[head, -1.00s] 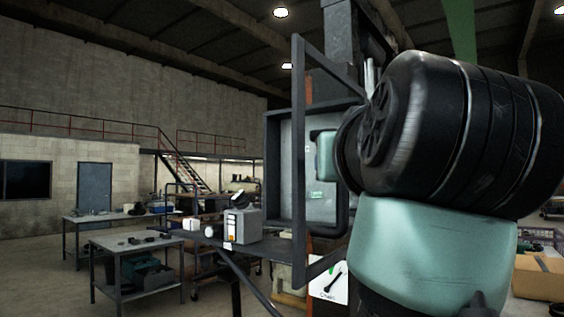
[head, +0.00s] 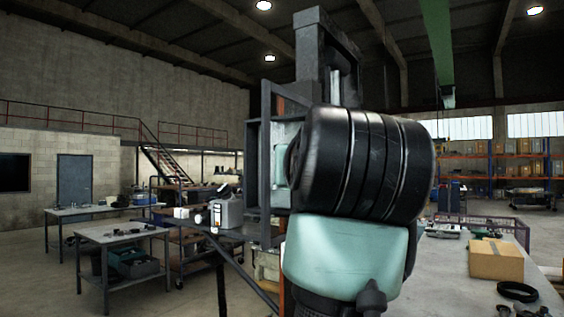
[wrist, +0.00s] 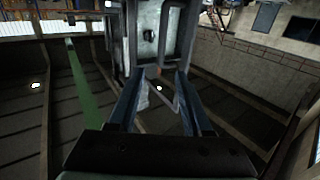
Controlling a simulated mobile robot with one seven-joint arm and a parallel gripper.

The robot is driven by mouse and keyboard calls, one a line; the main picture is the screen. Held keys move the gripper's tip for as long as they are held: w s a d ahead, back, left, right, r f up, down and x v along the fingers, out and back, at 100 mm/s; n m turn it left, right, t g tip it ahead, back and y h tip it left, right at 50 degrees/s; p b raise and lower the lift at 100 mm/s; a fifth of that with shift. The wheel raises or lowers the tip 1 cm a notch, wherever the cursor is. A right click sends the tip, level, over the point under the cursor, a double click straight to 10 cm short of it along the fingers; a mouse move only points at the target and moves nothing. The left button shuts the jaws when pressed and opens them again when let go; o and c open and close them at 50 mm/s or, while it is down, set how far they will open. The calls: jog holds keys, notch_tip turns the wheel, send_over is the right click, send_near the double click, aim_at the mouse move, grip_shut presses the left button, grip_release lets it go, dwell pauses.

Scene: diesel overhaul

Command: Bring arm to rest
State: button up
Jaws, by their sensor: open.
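My gripper (wrist: 160,78) shows in the wrist view, with its two blue-grey fingers apart and nothing between them. The wrist picture is turned over, with the roof below and the floor side at the top. Beyond the fingertips is a grey metal frame with a pale panel (wrist: 148,35); I cannot tell how far off it is. In the head view my black and pale green arm fills the middle right and hides the gripper.
A dark upright frame (head: 312,60) stands behind my arm. Work tables (head: 120,235) are at the left. At the right a bench bears a cardboard box (head: 496,260) and a black ring (head: 517,291). Shelving (head: 490,165) stands far back right.

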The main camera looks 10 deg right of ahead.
jog(key=s+a+f+n+t+y+b, duration=0.1)
jog(key=s+a+f+t+b, duration=0.3)
jog(key=s, duration=0.4)
jog(key=s+a+f+t+y+b, duration=0.1)
jog(key=s+a+f+t+b, duration=0.3)
jog(key=s+a, duration=0.4)
jog(key=shift+s+f+n+t+y+b, duration=0.4)
jog(key=shift+s+f+t, duration=0.1)
jog(key=shift+f+t, duration=0.35)
